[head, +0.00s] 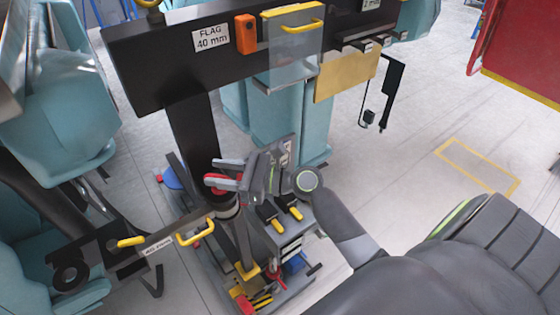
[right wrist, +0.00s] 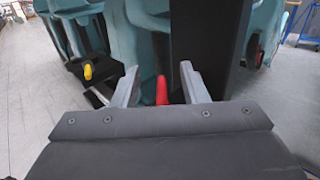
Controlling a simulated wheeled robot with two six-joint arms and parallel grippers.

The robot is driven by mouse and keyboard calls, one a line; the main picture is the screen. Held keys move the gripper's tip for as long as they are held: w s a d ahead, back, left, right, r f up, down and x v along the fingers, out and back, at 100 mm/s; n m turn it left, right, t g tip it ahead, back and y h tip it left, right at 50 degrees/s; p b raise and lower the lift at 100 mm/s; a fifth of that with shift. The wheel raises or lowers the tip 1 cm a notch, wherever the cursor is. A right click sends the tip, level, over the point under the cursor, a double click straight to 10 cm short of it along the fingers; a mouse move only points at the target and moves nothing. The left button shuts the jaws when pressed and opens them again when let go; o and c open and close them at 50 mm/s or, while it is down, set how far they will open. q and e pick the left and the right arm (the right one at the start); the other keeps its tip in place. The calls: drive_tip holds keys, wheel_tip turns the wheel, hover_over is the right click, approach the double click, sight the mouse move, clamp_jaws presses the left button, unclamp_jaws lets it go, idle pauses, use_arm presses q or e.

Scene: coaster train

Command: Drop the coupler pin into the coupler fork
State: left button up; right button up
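My right gripper (head: 222,174) is near the dark post in the head view, its grey fingers pointing left. The fingers also show apart in the right wrist view (right wrist: 160,82). A red part (right wrist: 161,90) stands between them with gaps on both sides; it also shows at the fingers in the head view (head: 209,182). I cannot tell whether it is the coupler pin. A dark bar with a labelled plate (head: 158,246) and a yellow loop (head: 196,232) lies lower left. I cannot tell which part is the coupler fork. My left gripper is not in view.
A dark beam (head: 150,65) with a flag label, an orange block (head: 245,34) and a clear panel (head: 295,55) crosses above. Teal train cars (head: 50,120) stand at left. Yellow-handled levers (head: 288,210) sit beside my gripper. Open floor (head: 420,130) lies right.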

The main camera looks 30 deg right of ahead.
drive_tip(key=b+v, duration=0.6)
drive_tip(key=v, duration=1)
drive_tip(key=shift+s+d, duration=0.1)
idle(0.4)
